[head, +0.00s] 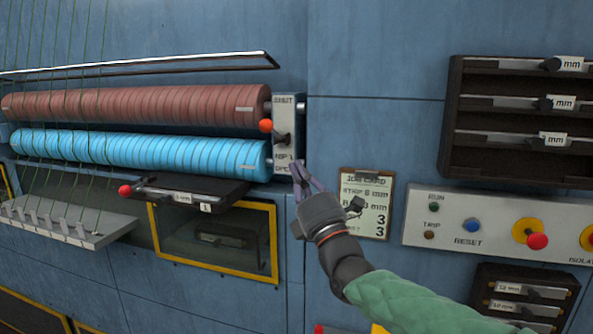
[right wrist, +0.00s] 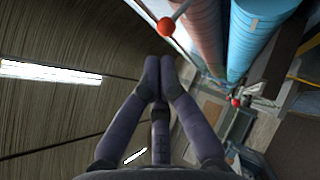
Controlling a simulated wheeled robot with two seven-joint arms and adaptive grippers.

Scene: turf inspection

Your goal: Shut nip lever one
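The nip lever one is a short arm with a red ball knob (head: 265,125) on a grey plate (head: 291,108) at the right end of the rollers. The plate reads SHUT at the top, and NIP 1 and OPEN lower down. The knob stands out at mid-height of the plate. My right gripper (head: 299,171) is just below and right of the lever, in front of the plate's lower end. In the right wrist view its fingertips (right wrist: 159,72) meet with nothing between them. The knob (right wrist: 166,27) is just beyond the tips, apart from them. My left gripper is out of view.
A brown roller (head: 140,104) and a blue roller (head: 140,149) lie left of the plate. A job card (head: 364,205) and control panel (head: 480,229) are on the right.

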